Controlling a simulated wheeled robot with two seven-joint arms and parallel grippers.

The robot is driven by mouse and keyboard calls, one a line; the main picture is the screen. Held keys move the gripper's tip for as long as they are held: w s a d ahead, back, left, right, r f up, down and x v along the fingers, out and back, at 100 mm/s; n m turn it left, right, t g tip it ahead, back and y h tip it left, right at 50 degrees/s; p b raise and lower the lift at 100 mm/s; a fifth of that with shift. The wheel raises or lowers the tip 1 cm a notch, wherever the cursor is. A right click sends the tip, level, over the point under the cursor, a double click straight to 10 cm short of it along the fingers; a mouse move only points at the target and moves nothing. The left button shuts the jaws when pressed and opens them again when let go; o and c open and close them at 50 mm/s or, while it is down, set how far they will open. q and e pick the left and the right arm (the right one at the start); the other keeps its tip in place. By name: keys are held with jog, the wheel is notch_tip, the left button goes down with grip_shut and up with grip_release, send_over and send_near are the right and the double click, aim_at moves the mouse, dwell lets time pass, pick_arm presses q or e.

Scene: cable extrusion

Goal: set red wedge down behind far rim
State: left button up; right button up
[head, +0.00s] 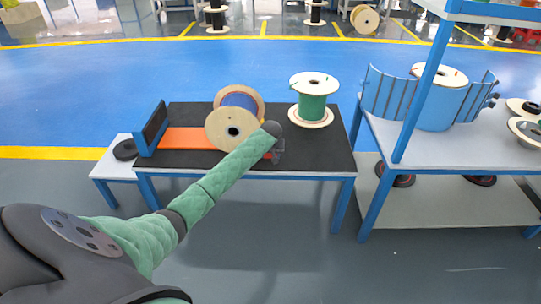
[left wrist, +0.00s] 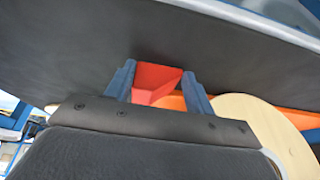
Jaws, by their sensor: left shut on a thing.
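My left gripper (head: 277,149) is shut on the red wedge (left wrist: 155,77), which sits between its two fingers in the left wrist view. In the head view only a small red part of the wedge (head: 267,156) shows by the gripper, just right of the spool. The cable spool (head: 239,99) rests on its rims on the black table, with blue cable and pale wooden flanges. Its near flange (head: 219,128) faces me, and its far rim (head: 256,93) is partly hidden. In the wrist view a pale flange (left wrist: 265,125) is right of the gripper. My right gripper is not in view.
An orange strip (head: 185,139) lies left of the spool, ending near a blue-framed upright panel (head: 152,129). A green cable spool (head: 312,106) stands upright at the right of the black table (head: 335,150). A blue-legged shelf (head: 430,130) stands further right.

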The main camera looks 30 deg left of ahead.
pick_arm(q)
jog(key=o, duration=1)
jog(key=shift+c, duration=0.2)
jog(key=v, duration=1.2)
jog(key=shift+p, duration=0.4)
